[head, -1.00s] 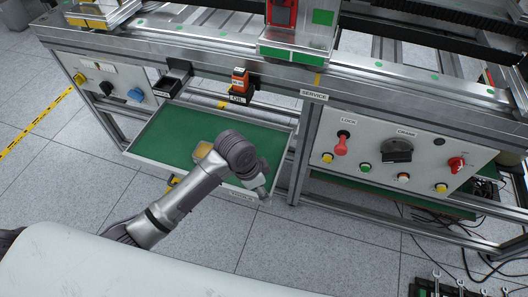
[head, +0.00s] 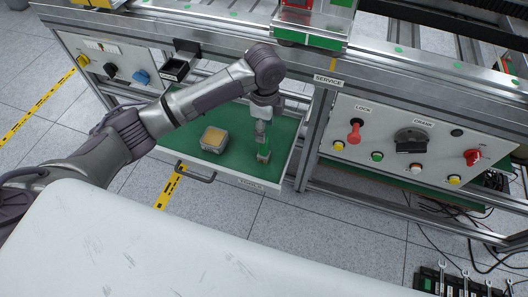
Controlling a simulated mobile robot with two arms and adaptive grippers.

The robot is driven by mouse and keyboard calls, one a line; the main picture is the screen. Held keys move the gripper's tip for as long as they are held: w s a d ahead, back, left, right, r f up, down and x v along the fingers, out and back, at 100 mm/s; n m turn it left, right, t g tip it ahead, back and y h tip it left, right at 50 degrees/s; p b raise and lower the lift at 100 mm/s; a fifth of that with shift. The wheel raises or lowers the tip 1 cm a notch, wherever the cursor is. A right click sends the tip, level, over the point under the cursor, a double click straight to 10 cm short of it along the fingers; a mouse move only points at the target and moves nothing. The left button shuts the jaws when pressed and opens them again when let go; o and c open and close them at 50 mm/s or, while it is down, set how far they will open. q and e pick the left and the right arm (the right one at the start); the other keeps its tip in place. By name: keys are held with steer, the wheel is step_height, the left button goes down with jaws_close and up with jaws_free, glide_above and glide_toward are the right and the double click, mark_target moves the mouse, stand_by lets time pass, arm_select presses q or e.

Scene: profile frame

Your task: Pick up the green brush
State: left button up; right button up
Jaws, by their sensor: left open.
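The open drawer (head: 232,181) has a green lining and sticks out from under the bench. A small brush with a green handle (head: 266,145) and a pale lower end (head: 263,156) is in its right part. My left gripper (head: 261,138) points down from above right at the brush's upper end, with its jaws open. The fingers are small and overlap the handle, so I cannot tell whether they touch it. My right gripper is not in view.
A square tin with yellow contents (head: 214,139) sits left of the brush in the drawer. The drawer handle (head: 196,174) faces me. A control panel (head: 385,155) stands to the right, and a black holder (head: 174,70) hangs above the drawer.

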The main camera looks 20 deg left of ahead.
mark_target(263, 145)
arm_select(q)
step_height(263, 145, down, 3)
steer(key=f, duration=0.5)
steer(key=shift+s+a+f, duration=0.1)
steer(key=shift+s+f, duration=0.05)
steer(key=shift+s, duration=0.05)
jaws_close()
